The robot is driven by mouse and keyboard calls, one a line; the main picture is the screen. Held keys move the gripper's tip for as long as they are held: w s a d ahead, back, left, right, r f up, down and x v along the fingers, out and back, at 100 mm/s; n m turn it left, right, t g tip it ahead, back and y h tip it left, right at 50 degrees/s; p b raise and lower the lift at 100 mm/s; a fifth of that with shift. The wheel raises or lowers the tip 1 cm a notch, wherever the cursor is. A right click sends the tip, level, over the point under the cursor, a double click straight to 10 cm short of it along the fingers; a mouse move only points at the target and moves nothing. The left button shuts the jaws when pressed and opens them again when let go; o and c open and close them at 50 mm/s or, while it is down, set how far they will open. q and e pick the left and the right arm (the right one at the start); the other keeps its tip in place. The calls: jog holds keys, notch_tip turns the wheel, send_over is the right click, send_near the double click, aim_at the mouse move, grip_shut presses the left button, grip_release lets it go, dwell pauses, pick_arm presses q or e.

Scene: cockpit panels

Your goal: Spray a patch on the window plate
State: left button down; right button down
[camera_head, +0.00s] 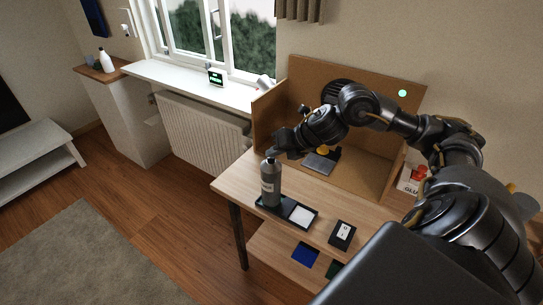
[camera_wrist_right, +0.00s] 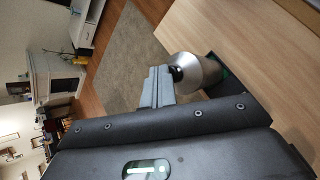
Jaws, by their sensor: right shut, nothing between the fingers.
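A grey spray can (camera_head: 270,186) stands upright at the left end of a black tray (camera_head: 283,212) on the wooden table. A pale square (camera_head: 301,214) shows at the tray's right end; I cannot tell if this is the window plate. My right gripper (camera_head: 273,153) is shut and empty, at the level of the can's top and just behind it. In the right wrist view the closed fingers (camera_wrist_right: 156,88) are beside the can's dark nozzle, and the can's silver shoulder (camera_wrist_right: 198,70) shows; contact is unclear. My left gripper is out of view.
A brown board booth (camera_head: 335,72) stands at the table's back, with a grey plate (camera_head: 321,162) inside. A small black-and-white card (camera_head: 342,234) lies right of the tray. Blue (camera_head: 305,254) and green squares lie on the lower shelf. My right arm crosses above the table.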

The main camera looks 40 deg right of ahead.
jog(key=shift+r, duration=0.25)
notch_tip(320, 180, up, 6)
jog(key=p, duration=0.5)
dwell(0.5)
dwell(2.0)
